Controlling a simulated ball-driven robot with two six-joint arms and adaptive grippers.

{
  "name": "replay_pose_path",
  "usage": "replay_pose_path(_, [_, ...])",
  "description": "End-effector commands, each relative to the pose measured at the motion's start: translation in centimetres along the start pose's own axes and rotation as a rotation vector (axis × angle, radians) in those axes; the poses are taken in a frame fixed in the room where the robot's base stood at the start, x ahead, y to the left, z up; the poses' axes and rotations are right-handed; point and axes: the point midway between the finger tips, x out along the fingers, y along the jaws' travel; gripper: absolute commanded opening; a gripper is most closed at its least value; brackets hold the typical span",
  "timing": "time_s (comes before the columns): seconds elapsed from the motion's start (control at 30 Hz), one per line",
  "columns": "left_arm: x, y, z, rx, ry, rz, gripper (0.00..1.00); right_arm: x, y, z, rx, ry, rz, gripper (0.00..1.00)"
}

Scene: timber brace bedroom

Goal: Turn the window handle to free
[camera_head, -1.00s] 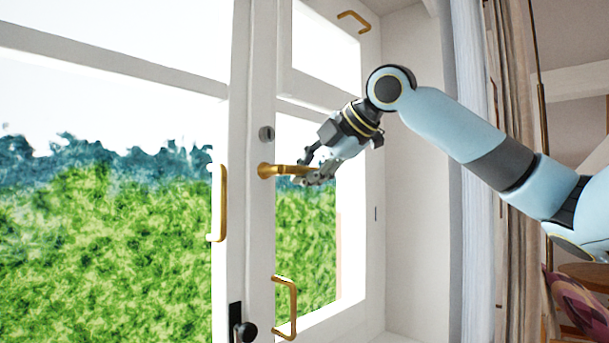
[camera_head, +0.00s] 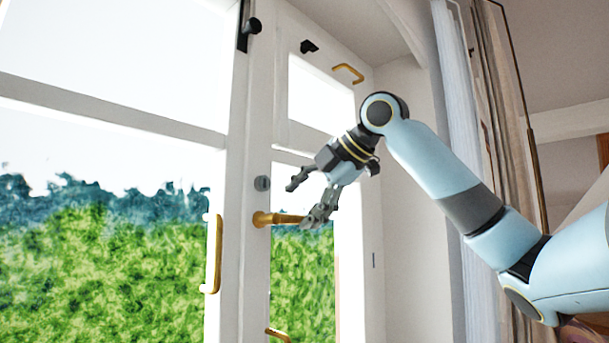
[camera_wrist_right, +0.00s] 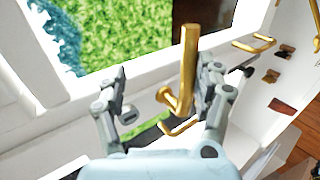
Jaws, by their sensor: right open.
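The window handle (camera_head: 280,219) is a brass lever on the white middle post of the window. It lies about level, with its free end to the right. My right gripper (camera_head: 299,205) is open at the handle, one finger above it and the other by its free end. In the right wrist view the handle (camera_wrist_right: 188,70) stands between the spread fingers of my right gripper (camera_wrist_right: 167,72), close to the right finger. I cannot tell whether that finger touches it. My left gripper is out of view.
A grey lock disc (camera_head: 262,183) sits above the handle. Brass pulls (camera_head: 215,254) are on the sashes, one (camera_head: 348,72) high up. Black latches (camera_head: 249,27) are near the top. A curtain (camera_head: 505,140) hangs at the right, beside my right arm.

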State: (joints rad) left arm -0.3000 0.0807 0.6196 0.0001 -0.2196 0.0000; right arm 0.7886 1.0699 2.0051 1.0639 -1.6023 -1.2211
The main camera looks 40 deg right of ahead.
Motion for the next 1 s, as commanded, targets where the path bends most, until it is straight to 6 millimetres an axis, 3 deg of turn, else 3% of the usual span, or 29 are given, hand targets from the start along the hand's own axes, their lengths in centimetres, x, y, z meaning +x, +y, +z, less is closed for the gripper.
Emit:
replay_pose_path(0.03, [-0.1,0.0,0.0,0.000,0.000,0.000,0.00,-1.1,1.8,-0.1,-0.002,0.002,0.034,0.50])
replay_pose_path(0.07, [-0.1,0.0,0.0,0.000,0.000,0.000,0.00,-1.4,2.2,0.0,-0.001,0.000,0.035,0.55])
replay_pose_path(0.1, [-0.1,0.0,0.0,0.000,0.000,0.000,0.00,-1.7,2.8,0.0,0.000,-0.001,0.036,0.53])
replay_pose_path(0.13, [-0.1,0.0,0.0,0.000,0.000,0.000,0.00,-2.0,3.2,0.0,-0.002,-0.001,0.035,0.40])
replay_pose_path(0.3, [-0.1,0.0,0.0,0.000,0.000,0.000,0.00,-3.1,4.8,0.1,-0.002,-0.002,0.029,0.40])
replay_pose_path(1.0, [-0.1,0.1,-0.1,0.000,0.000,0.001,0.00,-3.6,5.3,0.2,-0.004,-0.004,0.021,0.40])
